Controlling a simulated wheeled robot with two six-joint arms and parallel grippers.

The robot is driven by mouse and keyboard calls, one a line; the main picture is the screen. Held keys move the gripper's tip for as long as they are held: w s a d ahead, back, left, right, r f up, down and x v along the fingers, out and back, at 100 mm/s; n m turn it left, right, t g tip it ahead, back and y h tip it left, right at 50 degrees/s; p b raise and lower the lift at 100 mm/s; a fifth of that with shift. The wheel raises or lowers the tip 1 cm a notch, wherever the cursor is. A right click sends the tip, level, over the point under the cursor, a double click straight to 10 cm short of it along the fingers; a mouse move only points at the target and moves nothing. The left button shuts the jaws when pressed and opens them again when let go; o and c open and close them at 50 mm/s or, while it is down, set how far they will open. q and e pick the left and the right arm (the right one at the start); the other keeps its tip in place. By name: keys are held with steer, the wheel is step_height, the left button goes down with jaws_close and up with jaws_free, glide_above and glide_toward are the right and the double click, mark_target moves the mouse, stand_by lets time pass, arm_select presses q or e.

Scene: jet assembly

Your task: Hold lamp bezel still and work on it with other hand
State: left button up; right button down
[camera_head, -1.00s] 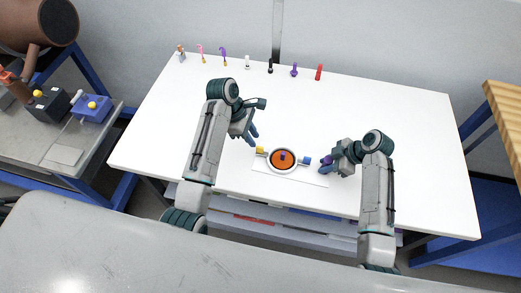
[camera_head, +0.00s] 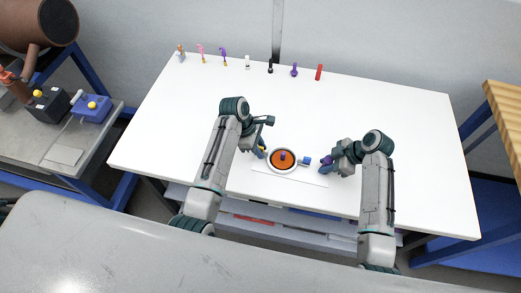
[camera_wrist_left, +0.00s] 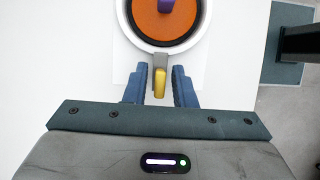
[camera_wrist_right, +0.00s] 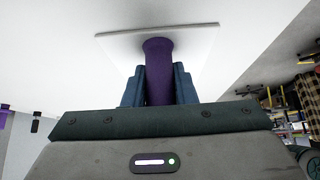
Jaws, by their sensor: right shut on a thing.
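The lamp bezel (camera_head: 271,168) is a white ring around an orange disc (camera_head: 283,159) with a small purple-blue knob at its centre. It lies flat near the front middle of the table. A blue tab (camera_head: 305,161) sticks out on its right and a yellow tab (camera_wrist_left: 160,83) on its left. My left gripper (camera_wrist_left: 158,80) is open, its fingers on either side of the yellow tab with gaps showing. My right gripper (camera_wrist_right: 158,85) is shut on a purple cylindrical piece (camera_wrist_right: 158,70), right of the bezel and apart from it.
A thin white plate (camera_head: 290,179) lies under the bezel. Several small coloured tools, including a red one (camera_head: 319,72), stand along the table's back edge. The white table (camera_head: 400,120) is otherwise clear. A side bench with a blue box (camera_head: 92,107) stands at the left.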

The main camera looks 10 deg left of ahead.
arm_select(q)
jaws_close()
